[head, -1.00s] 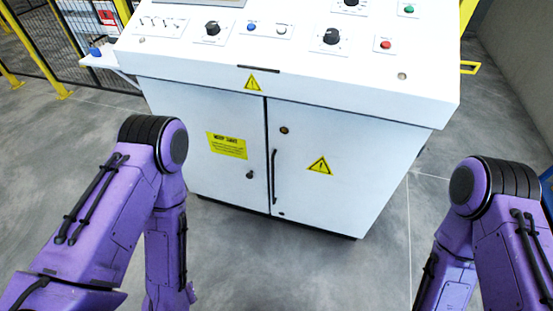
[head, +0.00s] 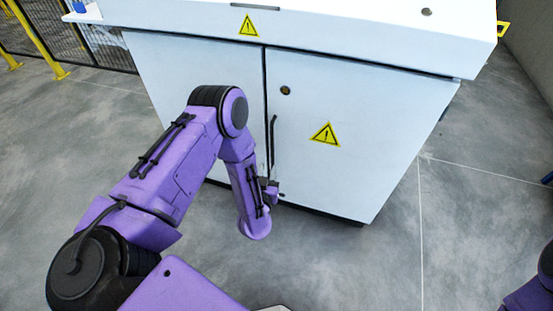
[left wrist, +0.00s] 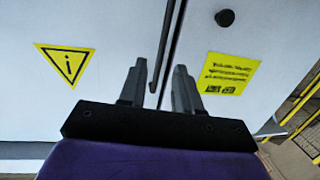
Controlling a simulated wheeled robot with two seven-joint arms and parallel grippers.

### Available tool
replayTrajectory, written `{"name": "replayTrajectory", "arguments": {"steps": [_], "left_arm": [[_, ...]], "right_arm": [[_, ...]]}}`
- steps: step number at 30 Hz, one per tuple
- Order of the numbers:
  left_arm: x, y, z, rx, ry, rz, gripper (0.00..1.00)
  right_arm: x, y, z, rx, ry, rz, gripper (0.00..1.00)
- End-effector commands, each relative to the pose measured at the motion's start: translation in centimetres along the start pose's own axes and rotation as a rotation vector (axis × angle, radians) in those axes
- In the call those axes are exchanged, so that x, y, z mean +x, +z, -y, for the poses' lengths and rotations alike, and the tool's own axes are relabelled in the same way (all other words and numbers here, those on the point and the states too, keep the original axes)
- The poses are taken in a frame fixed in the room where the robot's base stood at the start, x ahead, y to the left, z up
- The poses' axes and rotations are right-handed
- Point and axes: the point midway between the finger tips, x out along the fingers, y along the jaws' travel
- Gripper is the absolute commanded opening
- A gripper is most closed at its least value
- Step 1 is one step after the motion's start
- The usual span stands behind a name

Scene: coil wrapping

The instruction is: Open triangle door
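The triangle door (head: 355,130) is the right door of a white cabinet, with a yellow warning triangle (head: 324,134) on it. It also shows on the left of the left wrist view (left wrist: 45,110) and looks closed. Its dark vertical handle (head: 272,140) runs beside the door gap. My left gripper (head: 271,188) is near the lower end of the handle. In the left wrist view its two fingers (left wrist: 158,87) are apart, with the handle (left wrist: 164,50) appearing between them. I cannot tell whether they touch it. My right gripper is out of view.
The left door (head: 180,90) looks closed; its yellow text sign (left wrist: 228,73) and black knob (left wrist: 225,17) show in the left wrist view. Bare grey floor (head: 450,230) lies right of the cabinet. Yellow posts and black fence (head: 95,45) stand at back left.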

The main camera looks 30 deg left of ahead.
Motion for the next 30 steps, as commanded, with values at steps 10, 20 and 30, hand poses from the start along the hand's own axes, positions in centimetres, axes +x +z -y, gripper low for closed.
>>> {"name": "replayTrajectory", "arguments": {"steps": [10,20,30], "left_arm": [[6.5,-1.6,0.5,0.004,-0.043,-0.114,0.33],[11.9,-2.1,0.5,0.007,-0.039,-0.109,0.33],[12.3,-2.2,0.5,0.007,-0.037,-0.108,0.2]], "right_arm": [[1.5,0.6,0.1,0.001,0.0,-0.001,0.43],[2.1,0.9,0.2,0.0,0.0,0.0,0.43],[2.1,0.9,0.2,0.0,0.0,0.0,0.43]]}}
